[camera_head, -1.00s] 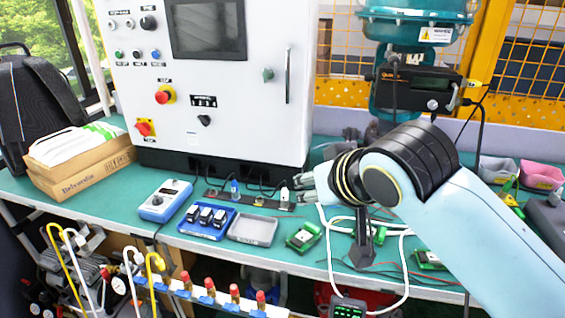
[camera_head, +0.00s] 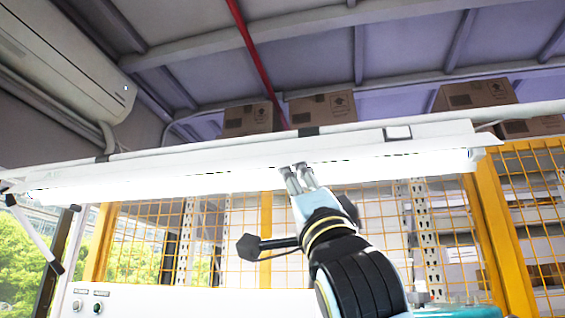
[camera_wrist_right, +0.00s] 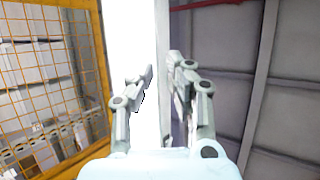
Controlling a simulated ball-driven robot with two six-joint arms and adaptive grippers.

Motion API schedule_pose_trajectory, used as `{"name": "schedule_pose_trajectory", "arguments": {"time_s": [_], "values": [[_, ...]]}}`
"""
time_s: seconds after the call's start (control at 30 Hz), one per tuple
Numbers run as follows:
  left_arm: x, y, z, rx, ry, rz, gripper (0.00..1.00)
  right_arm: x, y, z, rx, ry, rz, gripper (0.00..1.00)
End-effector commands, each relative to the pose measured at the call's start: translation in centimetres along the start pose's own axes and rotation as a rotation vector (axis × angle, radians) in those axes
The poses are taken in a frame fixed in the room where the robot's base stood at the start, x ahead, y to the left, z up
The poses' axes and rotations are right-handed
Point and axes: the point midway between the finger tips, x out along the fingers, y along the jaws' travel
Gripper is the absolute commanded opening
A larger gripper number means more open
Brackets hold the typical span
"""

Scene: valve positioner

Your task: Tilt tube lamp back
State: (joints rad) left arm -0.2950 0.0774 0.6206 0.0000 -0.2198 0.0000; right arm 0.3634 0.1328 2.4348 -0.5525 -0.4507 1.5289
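The tube lamp (camera_head: 400,160) is a long white bar with a bright glowing face, hung across the view above the mesh fence. My right gripper (camera_head: 298,168) reaches up to the middle of the lamp, its fingertips overlapping the glowing face. In the right wrist view the lamp (camera_wrist_right: 145,25) runs up the picture, and the gripper's two fingers (camera_wrist_right: 163,65) are apart. One finger overlaps the lamp face; the other is by its right edge. I cannot tell whether they touch it. My left gripper is not in view.
Cardboard boxes (camera_head: 322,108) sit above and behind the lamp. A white air conditioner (camera_head: 60,65) is at the upper left. A yellow mesh fence (camera_head: 150,240) stands below and behind. A dark knob on a rod (camera_head: 250,247) is left of my right wrist.

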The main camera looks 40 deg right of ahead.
Motion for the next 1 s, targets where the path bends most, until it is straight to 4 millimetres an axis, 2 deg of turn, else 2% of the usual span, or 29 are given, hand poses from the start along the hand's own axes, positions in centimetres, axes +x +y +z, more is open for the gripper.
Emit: {"name": "schedule_pose_trajectory", "arguments": {"time_s": [0.03,0.17,0.27,0.4,0.57,0.8,0.9,1.0], "values": [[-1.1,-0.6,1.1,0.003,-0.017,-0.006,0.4,1.5,-0.3,-0.2,-0.002,0.0,0.0,0.15],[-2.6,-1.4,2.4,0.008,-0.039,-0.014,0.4,4.2,-0.3,-0.2,-0.003,0.0,0.002,0.15],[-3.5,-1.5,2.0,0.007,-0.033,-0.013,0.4,6.0,-0.2,-0.1,-0.003,0.0,0.001,0.15],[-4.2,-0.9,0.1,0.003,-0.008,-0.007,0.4,7.6,-0.1,-0.1,-0.002,-0.001,0.002,0.15],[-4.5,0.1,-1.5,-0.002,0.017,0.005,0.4,8.3,0.1,0.0,-0.002,-0.001,0.003,0.15],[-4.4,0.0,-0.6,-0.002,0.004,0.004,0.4,8.2,0.1,0.0,-0.002,-0.001,0.004,0.15],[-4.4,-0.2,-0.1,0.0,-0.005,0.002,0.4,8.2,0.1,0.0,-0.002,-0.001,0.004,0.02],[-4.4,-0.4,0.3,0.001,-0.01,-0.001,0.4,8.2,0.1,0.1,-0.002,-0.001,0.004,0.0]]}}
